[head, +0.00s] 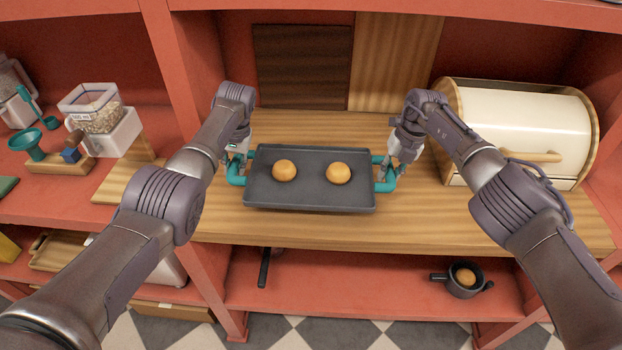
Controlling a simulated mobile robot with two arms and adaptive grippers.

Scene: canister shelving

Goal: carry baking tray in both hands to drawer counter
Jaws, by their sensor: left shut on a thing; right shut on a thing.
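The dark grey baking tray (312,194) has teal handles at both ends and carries two round golden buns, a left bun (285,170) and a right bun (338,173). It looks about level, in front of or over the wooden counter (450,215); I cannot tell whether it touches the wood. My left gripper (236,168) is shut on the tray's left handle (236,181). My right gripper (388,172) is shut on the tray's right handle (390,183). The fingertips are partly hidden by the handles and wrists.
A cream roll-top bread box (525,125) stands right on the counter. Dark (300,65) and light (395,55) boards lean at the back. A grain canister (92,108) and a teal funnel (27,142) are on the left shelf. A dark pot (463,285) holding a bun sits below.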

